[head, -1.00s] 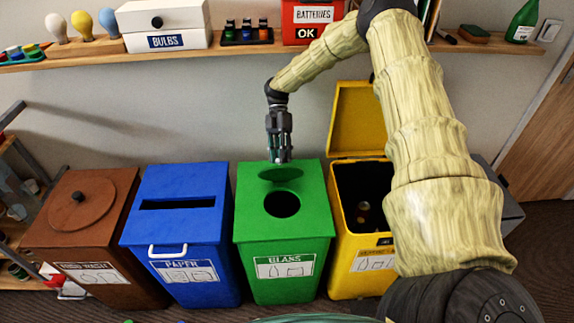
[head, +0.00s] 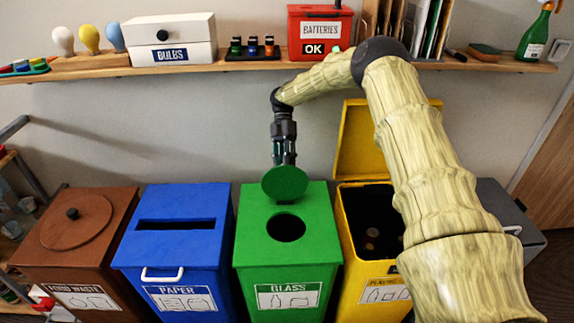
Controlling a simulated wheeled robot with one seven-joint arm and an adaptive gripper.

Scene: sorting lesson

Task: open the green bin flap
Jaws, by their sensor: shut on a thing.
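The green glass bin (head: 313,247) stands in the middle of the row, with a white glass label on its front. Its round green flap (head: 285,183) stands raised behind the round dark hole (head: 286,228) in the lid, its face turned to me. The hole is uncovered. My gripper (head: 284,164) comes down from above and is shut on the flap at its upper edge. The flap hides the fingertips.
The blue paper bin (head: 176,256) and brown food waste bin (head: 82,257) stand to the left. The yellow bin (head: 364,149), lid up, stands to the right, partly behind my arm. A wooden shelf (head: 190,67) with boxes and bulbs runs above.

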